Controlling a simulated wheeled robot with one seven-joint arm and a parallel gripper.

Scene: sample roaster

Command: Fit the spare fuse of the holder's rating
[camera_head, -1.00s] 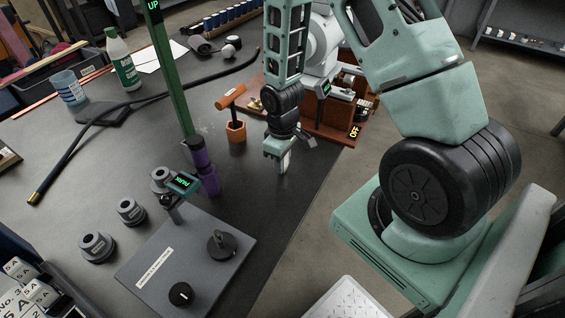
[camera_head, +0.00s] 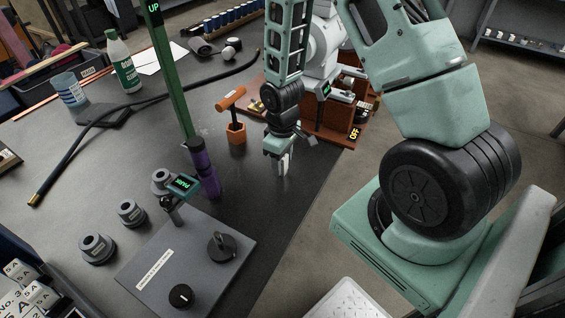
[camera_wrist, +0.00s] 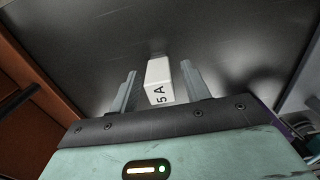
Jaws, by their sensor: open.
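My gripper (camera_head: 283,166) points down at the dark bench near its right edge. In the wrist view its two fingers (camera_wrist: 159,76) stand apart, one on each side of a small white box (camera_wrist: 160,82) marked "5 A". A narrow gap shows beside the box. The box seems to rest on the bench, though its base is hard to see. Several white cartons (camera_head: 22,285), some marked "5 A", sit at the lower left. A wooden board (camera_head: 325,130) with fittings and an "OFF" display (camera_head: 355,132) stands behind my gripper. I cannot make out a fuse or its holder.
An orange-handled tool in an orange block (camera_head: 236,133) stands left of my gripper. A green post (camera_head: 172,75) with a purple base stands further left. A grey plate (camera_head: 170,275) with knobs, several grey collars (camera_head: 131,212) and a black cable (camera_head: 75,150) lie on the bench.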

